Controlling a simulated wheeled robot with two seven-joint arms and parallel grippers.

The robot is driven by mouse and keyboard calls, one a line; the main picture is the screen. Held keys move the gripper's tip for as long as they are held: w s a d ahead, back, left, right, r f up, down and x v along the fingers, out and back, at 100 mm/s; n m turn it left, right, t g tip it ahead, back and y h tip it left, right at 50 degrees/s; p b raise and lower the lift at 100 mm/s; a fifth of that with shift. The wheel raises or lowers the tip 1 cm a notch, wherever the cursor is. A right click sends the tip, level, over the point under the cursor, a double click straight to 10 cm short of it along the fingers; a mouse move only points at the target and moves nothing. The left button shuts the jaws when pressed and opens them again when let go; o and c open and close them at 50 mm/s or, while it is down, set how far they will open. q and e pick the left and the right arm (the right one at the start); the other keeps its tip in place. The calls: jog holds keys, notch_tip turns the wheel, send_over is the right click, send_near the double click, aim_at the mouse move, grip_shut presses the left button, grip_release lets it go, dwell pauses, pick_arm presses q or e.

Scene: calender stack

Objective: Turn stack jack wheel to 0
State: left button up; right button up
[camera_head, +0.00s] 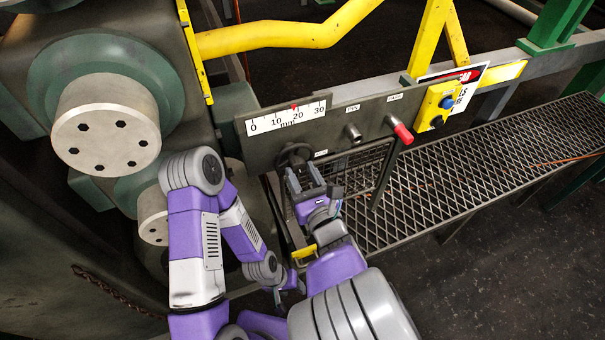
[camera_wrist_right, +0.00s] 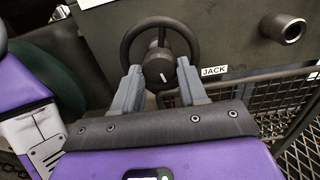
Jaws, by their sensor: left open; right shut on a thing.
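The stack jack wheel (camera_head: 291,150) is a dark handwheel on the front of the grey panel, below the scale. In the right wrist view the wheel (camera_wrist_right: 195,35) is a dark ring with a hub part bearing a white mark, beside a "JACK" label. My right gripper (camera_head: 304,182) is shut on the wheel, its two fingers on either side of that hub part (camera_wrist_right: 160,70). The white mm scale (camera_head: 287,117) runs from 0 to 30. Its red pointer (camera_head: 295,106) is near 20. My left gripper (camera_head: 284,294) is low, away from the wheel, partly hidden by my right arm.
A bare metal peg (camera_head: 353,133) and a red-tipped handle (camera_head: 402,132) stick out right of the wheel. A yellow button box (camera_head: 437,105) is further right. A mesh walkway (camera_head: 450,180) lies below. A large roller end (camera_head: 107,125) stands left.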

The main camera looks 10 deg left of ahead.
jog(key=m, duration=0.5)
jog(key=shift+m, duration=0.4)
dwell(0.4)
jog(key=o, duration=1.1)
jog(key=shift+c, duration=0.2)
